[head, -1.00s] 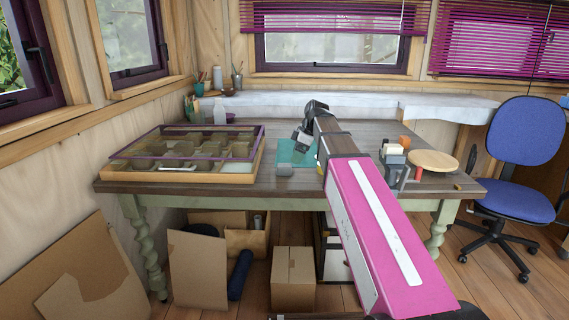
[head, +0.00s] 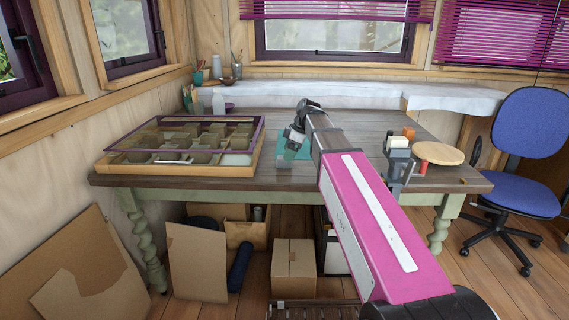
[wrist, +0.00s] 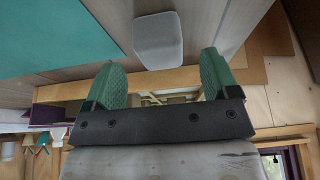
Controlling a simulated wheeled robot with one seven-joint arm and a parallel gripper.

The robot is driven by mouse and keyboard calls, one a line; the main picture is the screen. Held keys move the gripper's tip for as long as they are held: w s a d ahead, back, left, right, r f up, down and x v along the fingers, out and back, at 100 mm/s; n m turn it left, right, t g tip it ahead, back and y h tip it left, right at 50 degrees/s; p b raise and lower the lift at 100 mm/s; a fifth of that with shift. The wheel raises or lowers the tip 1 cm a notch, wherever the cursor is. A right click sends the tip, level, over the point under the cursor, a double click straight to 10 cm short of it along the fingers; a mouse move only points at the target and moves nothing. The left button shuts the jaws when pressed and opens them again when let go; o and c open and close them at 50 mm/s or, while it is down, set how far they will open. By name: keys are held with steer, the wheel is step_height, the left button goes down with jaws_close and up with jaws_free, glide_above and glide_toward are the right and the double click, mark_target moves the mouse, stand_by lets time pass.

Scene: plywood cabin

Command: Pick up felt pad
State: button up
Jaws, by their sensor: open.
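The felt pad looks to be the pale grey, rounded square piece in the wrist view (wrist: 158,40), lying on the wooden table (head: 340,178). It is small in the head view (head: 284,165), near the table's front edge, just in front of the teal mat (head: 300,152). My gripper (wrist: 161,60) has two green fingers spread wide, with nothing between them. In the wrist view the pad lies beyond the fingertips, between their lines and apart from them. In the head view my gripper is over the mat area, and my arm hides part of the mat.
A wide compartmented case (head: 240,172) with a purple-framed glass lid stands left of the pad. To the right are a clamp-like tool (head: 398,160) and a round wooden disc (head: 440,153). Table between case and mat is clear.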

steer(key=x, duration=0.4)
steer(key=shift+a+f, duration=0.15)
steer(key=shift+a, duration=0.05)
steer(key=shift+c, duration=0.3)
steer(key=c, duration=0.9)
steer(key=shift+c, duration=0.2)
step_height(320, 180, up, 10)
steer(key=shift+r, duration=0.1)
steer(key=shift+o, duration=0.4)
